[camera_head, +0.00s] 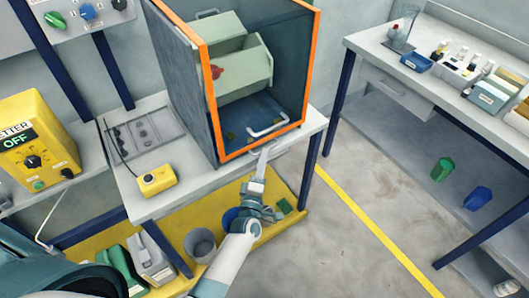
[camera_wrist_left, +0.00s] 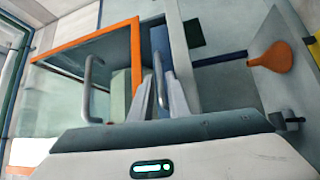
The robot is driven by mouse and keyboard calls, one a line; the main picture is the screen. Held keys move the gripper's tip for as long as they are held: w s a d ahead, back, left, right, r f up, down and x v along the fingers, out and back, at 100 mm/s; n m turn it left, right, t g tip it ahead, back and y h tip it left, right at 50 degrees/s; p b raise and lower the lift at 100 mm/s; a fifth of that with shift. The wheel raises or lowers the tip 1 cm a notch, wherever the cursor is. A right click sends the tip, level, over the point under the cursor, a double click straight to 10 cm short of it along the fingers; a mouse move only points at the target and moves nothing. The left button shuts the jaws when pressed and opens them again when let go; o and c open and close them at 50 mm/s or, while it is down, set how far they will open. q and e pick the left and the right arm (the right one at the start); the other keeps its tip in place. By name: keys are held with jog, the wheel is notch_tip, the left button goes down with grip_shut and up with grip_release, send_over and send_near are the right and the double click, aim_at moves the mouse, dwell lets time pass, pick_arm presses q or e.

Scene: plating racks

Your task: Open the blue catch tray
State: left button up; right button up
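In the head view, the blue catch tray (camera_head: 250,112) lies in the bottom of the orange-framed cabinet, with a pale U-shaped handle (camera_head: 268,127) at its front. My left gripper (camera_head: 264,156) reaches up from below, its fingers at the table edge just under the cabinet's front frame. In the left wrist view, my left gripper's fingers (camera_wrist_left: 160,95) stand close on either side of a grey bar. A second grey bar handle (camera_wrist_left: 91,88) stands apart to the left. I cannot tell whether the fingers touch or grip the bar. My right gripper is not in view.
Pale green bins (camera_head: 243,72) sit above the tray inside the cabinet. A yellow control box (camera_head: 156,181) lies on the table left of it. A grey bucket (camera_head: 200,245) stands on the yellow lower shelf (camera_head: 290,222). Open floor (camera_head: 345,235) lies right of my left arm.

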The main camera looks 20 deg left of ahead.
pick_arm(q)
jog(key=shift+w+a+r, duration=0.1)
jog(key=shift+w, duration=0.75)
grip_shut()
dwell(0.9)
